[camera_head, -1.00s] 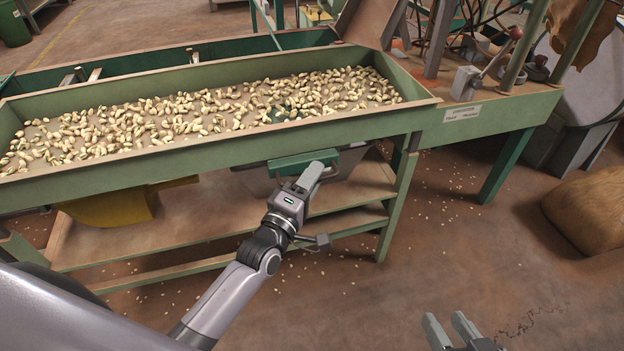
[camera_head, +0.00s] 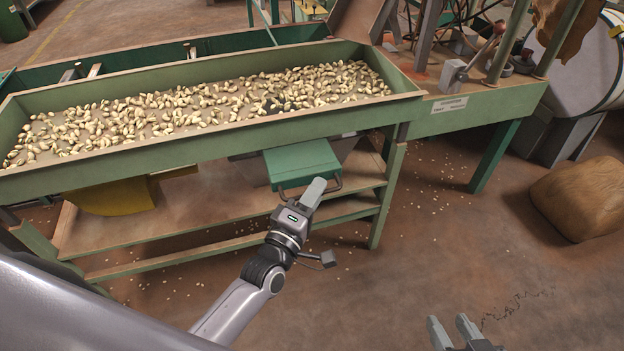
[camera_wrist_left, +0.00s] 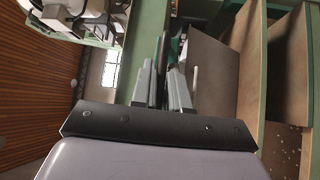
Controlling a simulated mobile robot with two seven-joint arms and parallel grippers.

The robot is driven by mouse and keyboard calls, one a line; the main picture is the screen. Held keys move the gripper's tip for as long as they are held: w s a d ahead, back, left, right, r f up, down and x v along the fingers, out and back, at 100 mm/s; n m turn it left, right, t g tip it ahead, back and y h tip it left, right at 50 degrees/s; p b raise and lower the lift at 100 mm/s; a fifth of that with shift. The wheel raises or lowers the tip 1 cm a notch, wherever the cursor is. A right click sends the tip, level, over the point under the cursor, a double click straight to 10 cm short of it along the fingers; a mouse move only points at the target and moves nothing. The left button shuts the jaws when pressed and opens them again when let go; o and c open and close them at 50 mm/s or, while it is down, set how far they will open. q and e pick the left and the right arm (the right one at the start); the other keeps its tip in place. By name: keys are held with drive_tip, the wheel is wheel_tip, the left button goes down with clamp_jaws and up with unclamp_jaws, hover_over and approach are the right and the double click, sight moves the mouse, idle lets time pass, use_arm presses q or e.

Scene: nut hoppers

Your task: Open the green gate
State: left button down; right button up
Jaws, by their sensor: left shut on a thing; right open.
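The green gate (camera_head: 301,163) is a flat green panel at the front of the nut hopper (camera_head: 200,139), sticking out from under its trough toward me. A dark handle (camera_head: 337,184) runs along its front edge. My left gripper (camera_head: 314,190) is shut on the gate handle at the panel's front edge. My right gripper (camera_head: 454,328) is open and empty above the floor at the bottom right.
Nuts (camera_head: 200,105) cover the trough floor. A wooden shelf (camera_head: 220,208) lies below, with a yellow chute (camera_head: 110,196) at its left. A brown sack (camera_head: 580,198) rests on the floor at the right. The floor in front of the hopper is mostly clear.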

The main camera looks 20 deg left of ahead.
use_arm(q)
drive_tip(key=shift+s+d, duration=0.3)
drive_tip(key=shift+s, duration=0.2)
use_arm(e)
drive_tip(key=shift+s+d+f, duration=0.1)
drive_tip(key=shift+s+d, duration=0.15)
drive_tip(key=shift+d, duration=0.15)
use_arm(q)
drive_tip(key=c, duration=1.2)
unclamp_jaws()
drive_tip(key=shift+c, duration=0.2)
drive_tip(key=p+v, duration=0.1)
drive_tip(key=v, duration=0.6)
use_arm(e)
drive_tip(key=shift+s+d+f+h, duration=0.3)
drive_tip(key=shift+d+f, duration=0.1)
